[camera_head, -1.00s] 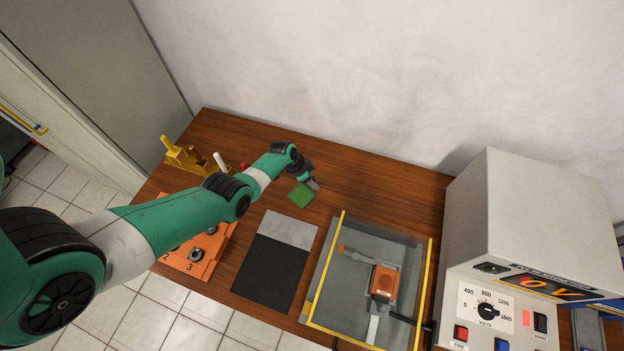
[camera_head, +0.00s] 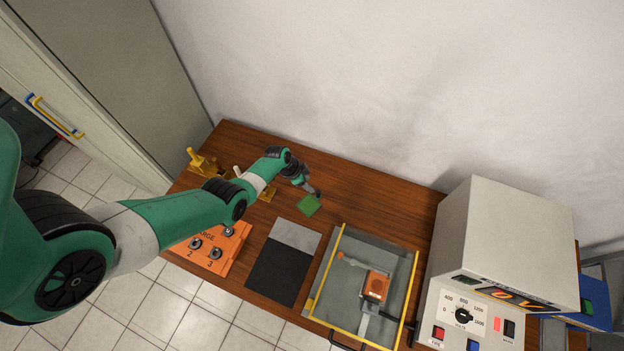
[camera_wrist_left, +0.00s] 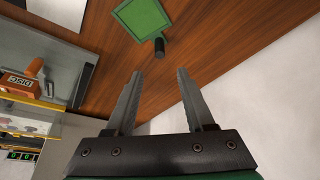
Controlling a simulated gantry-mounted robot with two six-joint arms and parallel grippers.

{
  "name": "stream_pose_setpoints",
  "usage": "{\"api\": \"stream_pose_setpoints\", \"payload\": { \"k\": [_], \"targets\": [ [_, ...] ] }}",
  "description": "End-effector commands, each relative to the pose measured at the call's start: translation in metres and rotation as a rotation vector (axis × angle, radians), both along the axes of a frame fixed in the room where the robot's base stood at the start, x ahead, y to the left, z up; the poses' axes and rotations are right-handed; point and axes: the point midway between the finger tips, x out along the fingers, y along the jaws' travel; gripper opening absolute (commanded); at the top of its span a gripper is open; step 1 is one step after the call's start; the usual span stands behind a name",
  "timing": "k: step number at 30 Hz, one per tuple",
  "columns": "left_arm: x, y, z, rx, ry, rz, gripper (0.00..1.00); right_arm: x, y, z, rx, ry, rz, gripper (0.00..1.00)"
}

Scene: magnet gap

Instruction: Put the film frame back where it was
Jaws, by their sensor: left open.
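A flat green square (camera_head: 308,205), which looks like the film frame, lies on the wooden table toward the back. In the left wrist view the green square (camera_wrist_left: 143,19) has a darker green rim and a short dark stub at one corner, pointing toward my gripper. My left gripper (camera_head: 316,193) is just beside its far edge in the head view. In the wrist view the left gripper (camera_wrist_left: 160,73) is open and empty, its two fingers apart with the stub ahead of the gap. My right gripper is not in view.
A grey and black mat (camera_head: 279,275) lies in front of the square. To its right is a yellow-edged tray (camera_head: 398,290) holding an orange block (camera_head: 376,286). A numbered orange board (camera_head: 232,246) and brass-coloured parts (camera_head: 201,162) are left. A voltage box (camera_head: 510,240) stands right.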

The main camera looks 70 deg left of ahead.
Motion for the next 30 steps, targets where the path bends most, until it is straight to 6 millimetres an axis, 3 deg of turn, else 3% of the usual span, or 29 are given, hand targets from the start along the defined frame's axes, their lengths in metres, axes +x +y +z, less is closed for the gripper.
{"api": "stream_pose_setpoints", "payload": {
  "k": [2,15,17,19,20,23,26,27,29,30],
  "targets": [
    [-0.002,0.0,0.007,0.0,0.0,0.001,0.54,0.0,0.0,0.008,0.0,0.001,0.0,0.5],
    [-0.001,0.001,0.006,0.002,-0.003,0.0,0.54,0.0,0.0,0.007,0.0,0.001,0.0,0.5],
    [0.007,0.003,0.013,0.016,-0.018,-0.001,0.54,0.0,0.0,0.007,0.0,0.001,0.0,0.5],
    [0.03,0.01,0.034,0.056,-0.064,-0.003,0.54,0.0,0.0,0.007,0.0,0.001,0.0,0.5],
    [0.045,0.013,0.048,0.08,-0.094,-0.003,0.54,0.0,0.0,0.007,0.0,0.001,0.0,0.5],
    [0.108,0.02,0.118,0.179,-0.244,-0.002,0.54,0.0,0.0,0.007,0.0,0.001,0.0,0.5],
    [0.173,0.007,0.216,0.267,-0.451,0.004,0.54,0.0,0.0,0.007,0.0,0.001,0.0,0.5],
    [0.193,-0.003,0.258,0.292,-0.539,0.007,0.54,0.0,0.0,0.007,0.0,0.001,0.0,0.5],
    [0.218,-0.024,0.323,0.316,-0.676,0.011,0.54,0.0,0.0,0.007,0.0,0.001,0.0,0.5],
    [0.229,-0.041,0.366,0.325,-0.771,0.014,0.54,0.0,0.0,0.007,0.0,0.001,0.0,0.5]
  ]
}}
